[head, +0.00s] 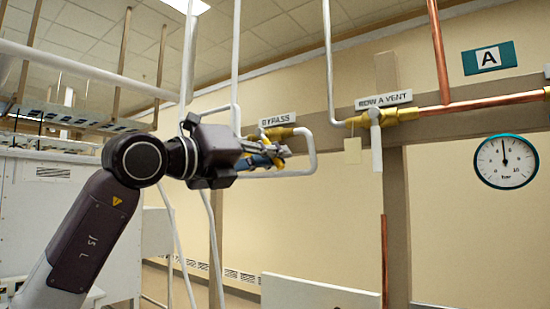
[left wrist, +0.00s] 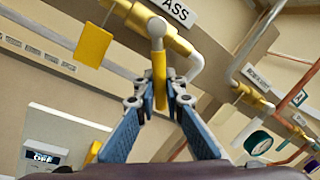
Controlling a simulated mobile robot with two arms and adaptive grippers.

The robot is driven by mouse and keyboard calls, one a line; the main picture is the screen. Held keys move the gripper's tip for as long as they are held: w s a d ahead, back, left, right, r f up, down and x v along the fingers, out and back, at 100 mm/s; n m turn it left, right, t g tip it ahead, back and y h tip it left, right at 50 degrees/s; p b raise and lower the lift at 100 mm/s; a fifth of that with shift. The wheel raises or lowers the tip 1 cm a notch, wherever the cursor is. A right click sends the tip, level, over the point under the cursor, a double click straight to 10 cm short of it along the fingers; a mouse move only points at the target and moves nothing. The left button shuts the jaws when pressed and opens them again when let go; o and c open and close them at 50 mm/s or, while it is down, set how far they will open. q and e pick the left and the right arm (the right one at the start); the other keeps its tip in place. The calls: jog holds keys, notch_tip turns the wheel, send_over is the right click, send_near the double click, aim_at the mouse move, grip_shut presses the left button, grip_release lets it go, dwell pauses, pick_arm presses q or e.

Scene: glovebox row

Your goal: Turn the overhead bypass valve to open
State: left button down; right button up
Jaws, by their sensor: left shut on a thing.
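The bypass valve has a brass body (head: 277,133) under a BYPASS label (head: 277,119) on the wall beam. In the left wrist view its brass body (left wrist: 181,45) carries a white lever with a yellow grip (left wrist: 159,78). My left gripper (head: 268,158) is raised in front of the valve. In the left wrist view its blue-padded fingers (left wrist: 159,102) are shut on the yellow grip, one on each side. The gripper hides much of the lever in the head view. My right gripper is not in view.
A second valve (head: 376,118) with a white lever hangs to the right under a vent label. A round gauge (head: 506,161) is at far right. White pipes (head: 313,155) loop close around the gripper. A yellow tag (left wrist: 92,46) hangs beside the bypass valve.

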pick_arm(q)
jog(key=c, duration=2)
grip_release()
jog(key=shift+a, duration=0.1)
jog(key=shift+s, duration=0.1)
jog(key=v, duration=1.2)
jog(key=shift+c, duration=0.2)
